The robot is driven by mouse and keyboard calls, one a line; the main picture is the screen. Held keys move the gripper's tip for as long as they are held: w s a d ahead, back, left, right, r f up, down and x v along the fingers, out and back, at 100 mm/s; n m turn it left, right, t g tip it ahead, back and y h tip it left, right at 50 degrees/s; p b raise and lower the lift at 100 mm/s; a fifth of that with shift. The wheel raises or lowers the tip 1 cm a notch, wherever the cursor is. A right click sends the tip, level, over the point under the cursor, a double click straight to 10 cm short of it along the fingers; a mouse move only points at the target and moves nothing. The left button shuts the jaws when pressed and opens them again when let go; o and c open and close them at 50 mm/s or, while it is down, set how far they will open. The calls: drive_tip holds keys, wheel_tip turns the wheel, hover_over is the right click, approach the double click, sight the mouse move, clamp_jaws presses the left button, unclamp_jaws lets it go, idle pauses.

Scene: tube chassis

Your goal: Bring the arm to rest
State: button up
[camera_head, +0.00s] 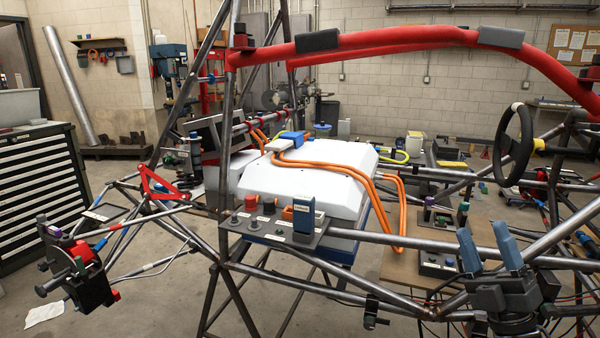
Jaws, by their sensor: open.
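My gripper (484,230) is at the lower right, in front of the tube chassis. Its two blue-grey fingers point up and stand apart, with nothing visible between them. Its dark body (502,294) sits below the fingers, in front of the chassis tubes. The rest of my arm is hard to make out among the tubes and cables.
The tube chassis (390,239) fills the middle, with red padded top bars (375,42). A white battery box (305,185) with orange cables sits inside it. A steering wheel (514,143) stands at the right, a drawer cabinet (40,200) at the left. Floor shows at lower left.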

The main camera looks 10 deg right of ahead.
drive_tip(key=s+a+f+m+g+h, duration=0.3)
drive_tip(key=s+a+f+m+h, duration=0.3)
drive_tip(key=s+m, duration=0.25)
drive_tip(key=s+a+f+m+g+h, duration=0.2)
drive_tip(key=s+a+f+m+h, duration=0.3)
drive_tip(key=s+a+f+m, duration=0.4)
drive_tip(key=s+r+m+g+y, duration=0.1)
drive_tip(key=s+g, duration=0.3)
drive_tip(key=s, duration=0.7)
drive_tip(key=s+a+r+m+g+y, duration=0.1)
drive_tip(key=s+g+y, duration=0.2)
drive_tip(key=s, duration=0.7)
drive_tip(key=shift+s+a+r+g, duration=0.2)
drive_tip(key=shift+s+a+g, duration=0.15)
drive_tip(key=shift+g, duration=0.15)
